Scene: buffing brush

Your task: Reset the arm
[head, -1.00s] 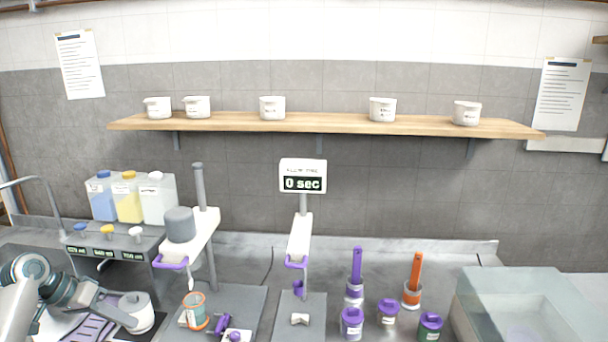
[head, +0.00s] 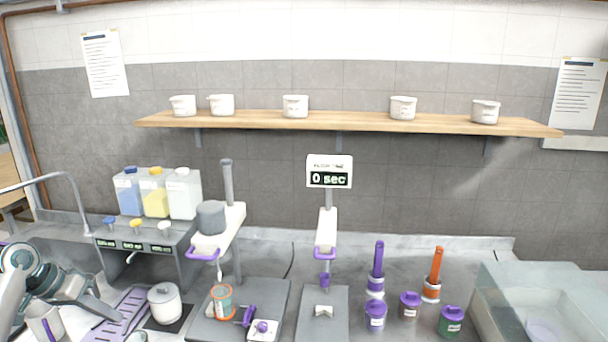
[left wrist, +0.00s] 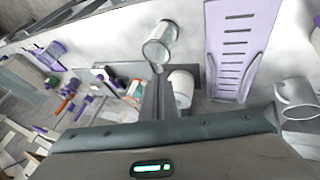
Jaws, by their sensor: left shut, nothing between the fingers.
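In the left wrist view my closed fingers (left wrist: 158,80) point away into the scene, and the slatted tray (left wrist: 240,45) is at the upper right. My right arm and gripper are out of view. A purple-handled brush (head: 378,262) and an orange-handled brush (head: 436,266) stand upright in containers at the right of the counter.
A dispenser (head: 145,242) with blue, yellow and clear tanks stands behind the gripper. Two stands, one with a "0 sec" display (head: 329,172), are mid-counter. Several lidded jars (head: 451,321) and a clear basin (head: 530,300) are at right. A shelf (head: 350,122) holds white pots.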

